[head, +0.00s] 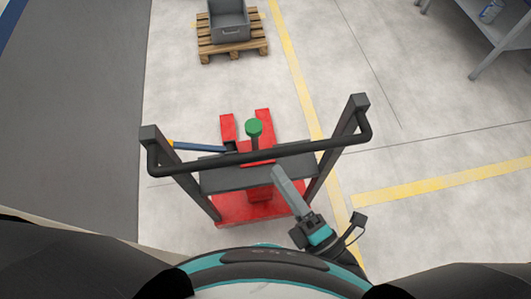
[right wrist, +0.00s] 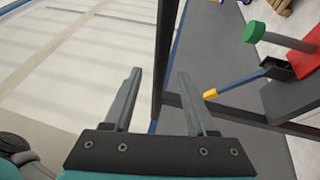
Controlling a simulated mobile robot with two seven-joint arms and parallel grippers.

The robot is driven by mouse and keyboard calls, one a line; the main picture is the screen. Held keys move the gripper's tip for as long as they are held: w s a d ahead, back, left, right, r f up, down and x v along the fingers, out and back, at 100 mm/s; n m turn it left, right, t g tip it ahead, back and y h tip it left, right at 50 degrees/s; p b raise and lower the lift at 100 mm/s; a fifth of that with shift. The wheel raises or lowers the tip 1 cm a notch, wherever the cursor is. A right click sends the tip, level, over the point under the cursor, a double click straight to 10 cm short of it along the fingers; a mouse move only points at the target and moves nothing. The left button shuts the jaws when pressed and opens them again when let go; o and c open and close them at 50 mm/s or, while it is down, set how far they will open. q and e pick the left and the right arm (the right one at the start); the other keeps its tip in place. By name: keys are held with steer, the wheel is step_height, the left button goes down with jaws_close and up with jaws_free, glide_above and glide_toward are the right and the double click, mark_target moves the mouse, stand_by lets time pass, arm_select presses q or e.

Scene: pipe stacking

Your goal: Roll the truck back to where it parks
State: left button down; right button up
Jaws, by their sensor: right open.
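The truck is a red pallet truck (head: 228,210) with a tall black push frame (head: 210,157) facing me. A green knob (head: 254,127) stands on it, and its red forks point away from me. My right gripper (head: 277,170) is in front of the frame, right of the middle and below the bar. In the right wrist view its two fingers (right wrist: 160,78) are apart, with a black upright post (right wrist: 166,40) showing in the gap. I cannot tell whether the post is between the fingers or beyond them. My left gripper is out of view.
A wooden pallet (head: 232,49) with a grey crate (head: 229,22) stands ahead of the forks. Yellow floor lines (head: 295,72) run past the truck's right side and off to the right (head: 440,182). A metal table (head: 497,58) stands at the far right. Dark floor (head: 90,110) lies left.

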steer(key=v, duration=0.6)
steer(key=shift+s+d, duration=0.15)
steer(key=shift+d, duration=0.05)
steer(key=d+f+m+g+h+b, duration=0.1)
steer(key=d+f+m+g+h, duration=0.2)
steer(key=f, duration=0.6)
steer(key=d+f+m+g+h, duration=0.1)
steer(key=d+f+m+h, duration=0.15)
steer(key=f+m, duration=0.5)
steer(key=d+f+m+g+h+b, duration=0.1)
steer(key=d+f+m+g+h, duration=0.15)
steer(key=f, duration=0.75)
steer(key=s+d+f+m+g+h, duration=0.4)
steer(key=s+f+m+g, duration=0.4)
steer(key=s+f, duration=0.6)
steer(key=d+f+m, duration=0.1)
steer(key=m, duration=0.1)
steer(key=shift+s+d+m, duration=0.15)
steer(key=shift+d+m, duration=0.1)
steer(key=shift+m, duration=0.15)
steer(key=shift+g, duration=0.25)
